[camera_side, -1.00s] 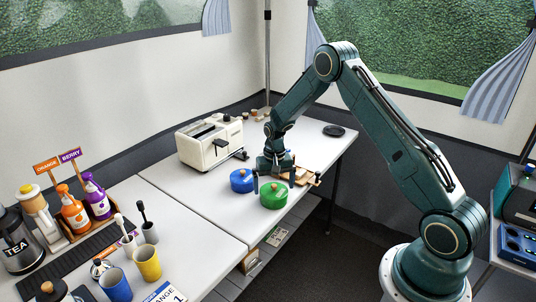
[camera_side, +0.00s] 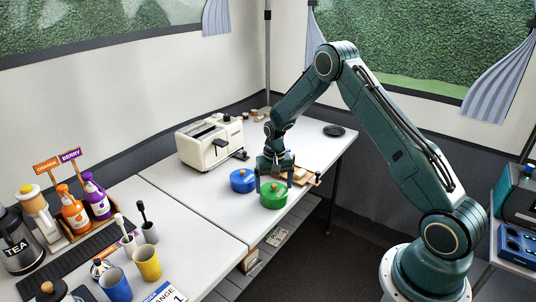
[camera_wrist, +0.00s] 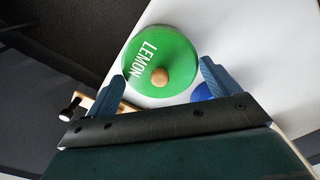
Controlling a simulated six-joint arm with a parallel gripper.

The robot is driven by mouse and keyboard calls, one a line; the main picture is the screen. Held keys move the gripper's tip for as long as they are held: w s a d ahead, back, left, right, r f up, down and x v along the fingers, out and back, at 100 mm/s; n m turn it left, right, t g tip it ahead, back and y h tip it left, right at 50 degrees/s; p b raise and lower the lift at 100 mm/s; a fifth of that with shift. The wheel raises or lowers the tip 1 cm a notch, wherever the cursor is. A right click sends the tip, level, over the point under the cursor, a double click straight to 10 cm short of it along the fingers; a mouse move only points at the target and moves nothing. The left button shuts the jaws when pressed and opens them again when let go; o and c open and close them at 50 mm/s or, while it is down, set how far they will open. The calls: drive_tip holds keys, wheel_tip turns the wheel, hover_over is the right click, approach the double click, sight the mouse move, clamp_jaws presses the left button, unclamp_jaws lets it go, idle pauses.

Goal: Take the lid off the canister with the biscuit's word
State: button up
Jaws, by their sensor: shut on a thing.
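The green canister (camera_side: 272,201) stands near the front edge of the table. Its round green lid (camera_wrist: 140,75) reads LEMON and has a wooden knob (camera_wrist: 160,77). My gripper (camera_side: 273,185) is over it, pointing down, with one finger on each side of the lid. It is shut on the green lid across its width; the contact itself is hard to see. A blue canister (camera_side: 242,185) stands just left of the green one, and a small piece of blue shows by a finger in the wrist view (camera_wrist: 201,93). I see no readable biscuit.
A wooden board (camera_side: 306,177) lies partly hidden behind my gripper. A cream toaster (camera_side: 205,148) stands behind the blue canister. A dark disc (camera_side: 334,131) lies at the back right. Bare table lies left of the canisters.

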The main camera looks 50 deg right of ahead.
sight(274, 184)
wheel_tip(274, 184, up, 20)
idle(0.6)
drive_tip(key=shift+w, duration=0.1)
idle(0.5)
drive_tip(key=w+a+f, duration=0.2)
drive_tip(key=w+a, duration=0.3)
drive_tip(key=w, duration=0.2)
drive_tip(key=w+a+f+m, duration=0.1)
drive_tip(key=w+a+f, duration=0.1)
drive_tip(key=w+a, duration=0.3)
drive_tip(key=w, duration=0.3)
drive_tip(key=shift+a, duration=0.3)
drive_tip(key=shift+f, duration=0.1)
wheel_tip(274, 184, down, 16)
drive_tip(key=shift+r, duration=0.2)
